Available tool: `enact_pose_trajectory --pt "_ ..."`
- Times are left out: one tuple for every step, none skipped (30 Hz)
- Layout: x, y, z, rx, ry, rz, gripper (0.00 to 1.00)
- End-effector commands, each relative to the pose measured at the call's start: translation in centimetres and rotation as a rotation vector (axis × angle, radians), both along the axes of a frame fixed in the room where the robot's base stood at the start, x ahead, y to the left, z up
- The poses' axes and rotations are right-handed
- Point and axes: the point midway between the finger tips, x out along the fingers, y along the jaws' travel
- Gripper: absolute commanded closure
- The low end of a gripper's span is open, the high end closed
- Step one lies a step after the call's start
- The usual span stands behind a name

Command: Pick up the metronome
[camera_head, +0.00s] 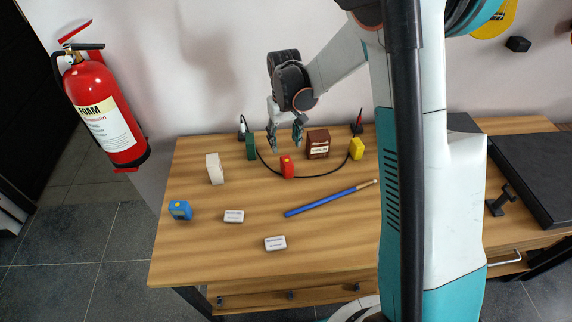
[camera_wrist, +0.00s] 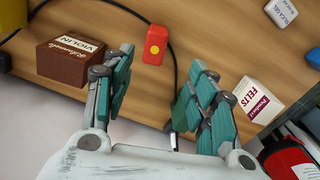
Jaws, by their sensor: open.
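No object carries a readable metronome label, so I cannot tell which one it is. Small coloured block-like objects stand on the table: a red one (camera_head: 287,167) with a yellow spot, a blue one (camera_head: 180,210), a yellow one (camera_head: 357,148) and a green one (camera_head: 250,147). My gripper (camera_head: 285,142) is open and empty above the back of the table, between the green block and the brown box. In the wrist view my gripper (camera_wrist: 160,110) has its fingers spread. The red block (camera_wrist: 155,45) lies beyond the fingertips, and the green block (camera_wrist: 182,108) is partly hidden by the right finger.
A black cable (camera_head: 325,174) loops around the red block. The front of the table is mostly clear.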

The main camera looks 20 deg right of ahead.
Motion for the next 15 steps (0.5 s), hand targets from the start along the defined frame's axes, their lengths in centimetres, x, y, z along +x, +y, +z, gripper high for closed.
enact_pose_trajectory --pt "0.0 0.0 -1.3 0.0 0.0 0.0 0.48" --pt "0.0 0.0 -1.9 0.0 0.0 0.0 0.48" --pt "0.1 0.0 -2.7 0.0 -0.001 0.0 0.48" --pt "0.1 0.0 -3.3 0.0 -0.001 0.0 0.48" --pt "0.1 0.0 -3.9 0.0 -0.001 0.0 0.48" --pt "0.1 -0.1 -4.6 0.0 -0.001 0.0 0.48" --pt "0.1 -0.1 -5.0 0.0 -0.001 0.0 0.48" --pt "0.1 -0.1 -5.4 0.0 -0.001 0.0 0.48" --pt "0.1 -0.1 -5.9 0.0 -0.001 0.0 0.48" --pt "0.1 -0.1 -6.2 0.0 -0.001 0.0 0.48" --pt "0.1 -0.1 -6.5 0.0 -0.001 0.0 0.48" --pt "0.1 -0.1 -6.7 0.0 -0.001 0.0 0.48" --pt "0.1 -0.1 -6.8 0.0 -0.001 0.0 0.48" --pt "0.0 -0.1 -6.9 0.0 -0.001 0.0 0.48" --pt "0.0 -0.1 -7.0 0.0 -0.001 0.0 0.48"
